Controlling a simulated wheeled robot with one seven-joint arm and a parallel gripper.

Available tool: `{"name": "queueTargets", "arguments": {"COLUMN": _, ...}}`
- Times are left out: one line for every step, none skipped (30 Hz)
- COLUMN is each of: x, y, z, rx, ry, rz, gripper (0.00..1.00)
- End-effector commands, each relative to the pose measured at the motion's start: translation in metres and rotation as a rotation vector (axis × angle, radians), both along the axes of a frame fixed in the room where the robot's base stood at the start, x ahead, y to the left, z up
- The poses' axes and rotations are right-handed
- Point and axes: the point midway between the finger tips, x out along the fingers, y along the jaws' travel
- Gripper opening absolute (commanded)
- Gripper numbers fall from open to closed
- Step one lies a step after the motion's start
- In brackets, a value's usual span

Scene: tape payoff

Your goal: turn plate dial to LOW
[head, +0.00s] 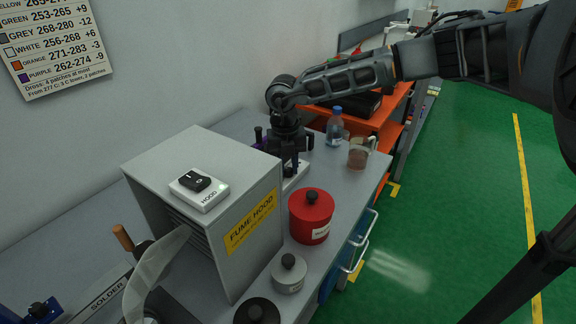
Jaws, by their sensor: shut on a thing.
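My gripper (290,162) points down behind the right rear side of the fume hood, at a low white unit (297,177) that looks like the plate. Its jaws are shut on a small dark thing at this unit, which I take to be the plate dial. The dial's face, pointer and any LOW mark are hidden by the gripper and the hood. Much of the plate is hidden too.
The grey fume hood (257,226) with a switch box (199,190) stands close in front. A red canister (311,216), grey lidded pot (289,273), blue-capped bottle (335,128) and brown-filled beaker (358,154) stand around. A dark purple item (259,138) is left of my gripper.

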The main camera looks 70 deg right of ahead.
Motion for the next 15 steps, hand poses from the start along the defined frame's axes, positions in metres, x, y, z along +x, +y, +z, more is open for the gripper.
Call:
{"name": "queueTargets", "arguments": {"x": 0.0005, "y": -0.0003, "z": 0.0004, "rx": 0.000, "ry": -0.001, "rz": -0.020, "gripper": 0.00}}
{"name": "queueTargets", "arguments": {"x": 0.0005, "y": -0.0003, "z": 0.0004, "rx": -0.001, "ry": -0.002, "rz": -0.032, "gripper": 0.00}}
{"name": "queueTargets", "arguments": {"x": 0.0005, "y": -0.0002, "z": 0.0004, "rx": -0.001, "ry": -0.001, "rz": -0.046, "gripper": 0.00}}
{"name": "queueTargets", "arguments": {"x": 0.0004, "y": -0.0003, "z": 0.0004, "rx": 0.000, "ry": -0.001, "rz": -0.054, "gripper": 0.00}}
{"name": "queueTargets", "arguments": {"x": 0.0004, "y": -0.0003, "z": 0.0004, "rx": -0.001, "ry": -0.001, "rz": -0.062, "gripper": 0.00}}
{"name": "queueTargets", "arguments": {"x": 0.0004, "y": -0.0004, "z": 0.0004, "rx": 0.000, "ry": -0.001, "rz": -0.072, "gripper": 0.00}}
{"name": "queueTargets", "arguments": {"x": 0.0004, "y": -0.0004, "z": 0.0004, "rx": 0.000, "ry": -0.001, "rz": -0.078, "gripper": 0.00}}
{"name": "queueTargets", "arguments": {"x": 0.0004, "y": -0.0004, "z": 0.0004, "rx": 0.000, "ry": -0.001, "rz": -0.082, "gripper": 0.00}}
{"name": "queueTargets", "arguments": {"x": 0.0004, "y": -0.0004, "z": 0.0004, "rx": -0.001, "ry": -0.001, "rz": -0.087, "gripper": 0.00}}
{"name": "queueTargets", "arguments": {"x": 0.0004, "y": -0.0004, "z": 0.0004, "rx": 0.000, "ry": -0.001, "rz": -0.091, "gripper": 0.00}}
{"name": "queueTargets", "arguments": {"x": 0.0004, "y": -0.0004, "z": 0.0004, "rx": 0.000, "ry": -0.001, "rz": -0.093, "gripper": 0.00}}
{"name": "queueTargets", "arguments": {"x": 0.0004, "y": -0.0004, "z": 0.0005, "rx": 0.000, "ry": -0.001, "rz": -0.096, "gripper": 0.00}}
{"name": "queueTargets", "arguments": {"x": 0.0004, "y": -0.0004, "z": 0.0005, "rx": 0.000, "ry": -0.001, "rz": -0.097, "gripper": 0.00}}
{"name": "queueTargets", "arguments": {"x": 0.0004, "y": -0.0004, "z": 0.0005, "rx": 0.000, "ry": -0.001, "rz": -0.098, "gripper": 0.00}}
{"name": "queueTargets", "arguments": {"x": 0.0004, "y": -0.0004, "z": 0.0005, "rx": 0.000, "ry": -0.001, "rz": -0.098, "gripper": 0.00}}
